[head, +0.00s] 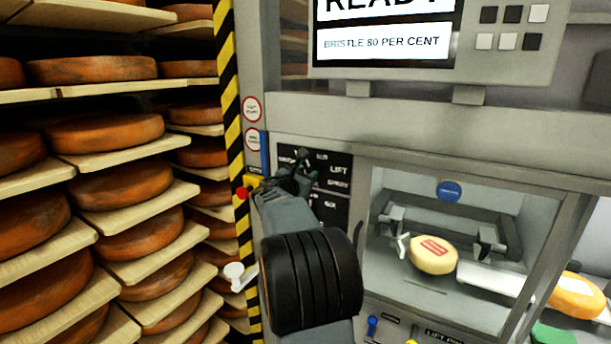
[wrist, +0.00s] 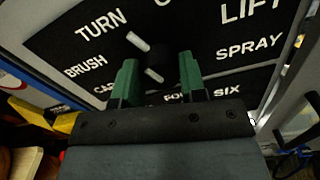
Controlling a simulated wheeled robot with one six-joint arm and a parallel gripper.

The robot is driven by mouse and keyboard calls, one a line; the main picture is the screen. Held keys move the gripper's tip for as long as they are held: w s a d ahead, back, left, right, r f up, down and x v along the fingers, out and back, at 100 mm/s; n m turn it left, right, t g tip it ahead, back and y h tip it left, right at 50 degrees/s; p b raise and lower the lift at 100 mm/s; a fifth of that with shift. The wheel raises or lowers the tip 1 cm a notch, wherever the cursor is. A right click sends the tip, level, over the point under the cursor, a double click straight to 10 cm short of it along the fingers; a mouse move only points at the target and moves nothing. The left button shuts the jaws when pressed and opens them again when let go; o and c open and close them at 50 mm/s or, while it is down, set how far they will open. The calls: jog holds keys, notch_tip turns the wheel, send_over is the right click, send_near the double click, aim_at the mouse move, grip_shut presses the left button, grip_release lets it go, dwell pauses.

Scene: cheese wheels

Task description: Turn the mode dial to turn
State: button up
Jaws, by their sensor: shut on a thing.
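The black mode panel (head: 338,160) is on the machine front in the head view, left of the glass chamber. In the wrist view its white words TURN (wrist: 101,25), BRUSH, LIFT and SPRAY show around a dark dial (wrist: 158,62). A white bar (wrist: 137,41) by the dial slants to the upper left, near TURN; I cannot tell whether it points exactly there. My gripper (wrist: 157,80) has its green fingers on either side of the dial, shut on it. In the head view my gripper (head: 300,172) and arm hide much of the panel.
A second row of labels, with SIX (wrist: 227,90), lies just below, partly hidden. Shelves of cheese wheels (head: 105,133) stand left, beyond a striped post (head: 230,100). A red button (head: 242,193) is close to my gripper. A pale cheese (head: 433,255) sits in the chamber.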

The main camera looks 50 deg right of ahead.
dwell(0.4)
jog(key=o, duration=0.9)
jog(key=b+v, duration=0.4)
jog(key=v, duration=0.9)
jog(key=shift+a, duration=0.4)
jog(key=shift+s, duration=0.1)
